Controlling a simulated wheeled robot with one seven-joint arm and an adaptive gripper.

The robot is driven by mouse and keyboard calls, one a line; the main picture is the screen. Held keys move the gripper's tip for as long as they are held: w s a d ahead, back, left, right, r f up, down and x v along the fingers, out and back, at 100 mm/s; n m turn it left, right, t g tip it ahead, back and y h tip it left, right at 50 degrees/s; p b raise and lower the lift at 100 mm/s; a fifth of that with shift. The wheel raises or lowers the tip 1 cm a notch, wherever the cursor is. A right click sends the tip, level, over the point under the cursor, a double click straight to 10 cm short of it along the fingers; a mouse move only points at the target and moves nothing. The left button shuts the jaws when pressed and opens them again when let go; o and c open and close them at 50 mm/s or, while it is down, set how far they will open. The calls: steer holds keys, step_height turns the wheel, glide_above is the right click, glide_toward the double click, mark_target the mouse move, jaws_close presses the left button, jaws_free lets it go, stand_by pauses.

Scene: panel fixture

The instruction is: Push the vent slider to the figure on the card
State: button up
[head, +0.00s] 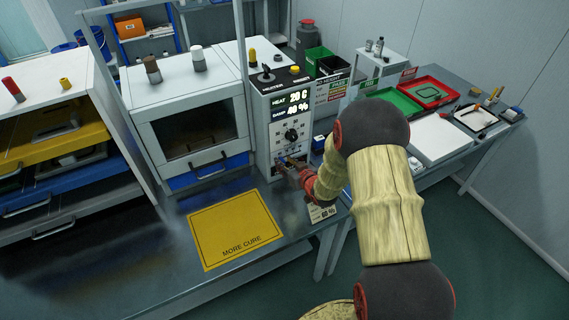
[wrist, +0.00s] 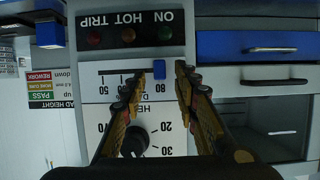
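The vent slider's blue knob (wrist: 160,67) sits at a dark slot in the white control panel, close to a printed figure that looks like 80. Smaller figures stand along the slot to the left. My gripper (wrist: 159,77) is open, one finger on each side of the knob; contact is unclear. In the head view my gripper (head: 284,164) is at the lower front of the control box (head: 262,122), hiding the slider. The box's display reads HEAT 20 C and DAMP 40 %. The small card (head: 321,212) on the bench's right end appears to read 60 %, partly hidden by my arm.
A rotary dial (head: 291,135) is above the slider; it also shows in the wrist view (wrist: 133,143). Indicator lights (wrist: 128,36) sit beside the slot. An oven (head: 195,130) stands left of the box. A yellow MORE CURE mat (head: 236,226) lies on the bench.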

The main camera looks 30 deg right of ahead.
steer(key=shift+w+f, duration=0.15)
steer(key=shift+w, duration=0.2)
steer(key=shift+c, duration=0.2)
jaws_close()
stand_by(0.6)
